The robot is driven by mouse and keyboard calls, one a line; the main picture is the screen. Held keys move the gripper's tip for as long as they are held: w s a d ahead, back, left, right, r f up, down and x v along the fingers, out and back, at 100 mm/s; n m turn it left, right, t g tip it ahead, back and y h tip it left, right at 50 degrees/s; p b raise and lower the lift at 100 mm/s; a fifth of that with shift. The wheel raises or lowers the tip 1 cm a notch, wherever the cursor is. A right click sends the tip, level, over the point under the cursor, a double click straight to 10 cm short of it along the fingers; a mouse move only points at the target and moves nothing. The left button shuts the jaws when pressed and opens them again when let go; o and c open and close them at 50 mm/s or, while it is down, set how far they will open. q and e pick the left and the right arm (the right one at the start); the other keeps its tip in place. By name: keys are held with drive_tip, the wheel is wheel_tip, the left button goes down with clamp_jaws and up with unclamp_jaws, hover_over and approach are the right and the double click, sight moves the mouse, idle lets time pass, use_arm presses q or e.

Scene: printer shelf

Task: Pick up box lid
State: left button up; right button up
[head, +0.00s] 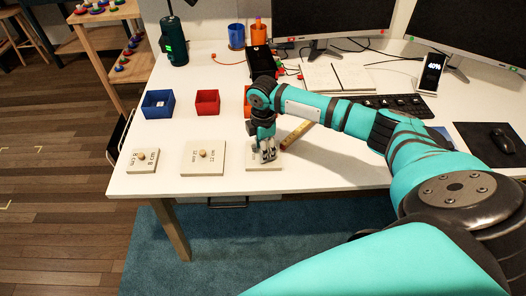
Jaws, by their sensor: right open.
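Three flat beige box lids lie in a row along the front of the white desk. The left lid (135,167) and the middle lid (192,168) each have a round wooden knob and printed text. My right gripper (268,156) points down, open, over the right lid (255,167) and hides its knob and most of its top. I cannot tell whether the fingers touch it. Behind the lids stand an open blue box (157,111), an open red box (207,109) and an orange box (247,113), which is partly hidden by my right arm. My left gripper is out of view.
A wooden ruler-like stick (297,135) lies right of the gripper. Farther back are a keyboard (412,104), papers (335,75), a phone on a stand (430,74), monitors and cups. A black mouse (502,141) lies at right. The desk's front edge is close to the lids.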

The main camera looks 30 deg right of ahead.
drive_tip(key=shift+c, duration=0.3)
drive_tip(key=c, duration=0.9)
drive_tip(key=shift+r, duration=0.15)
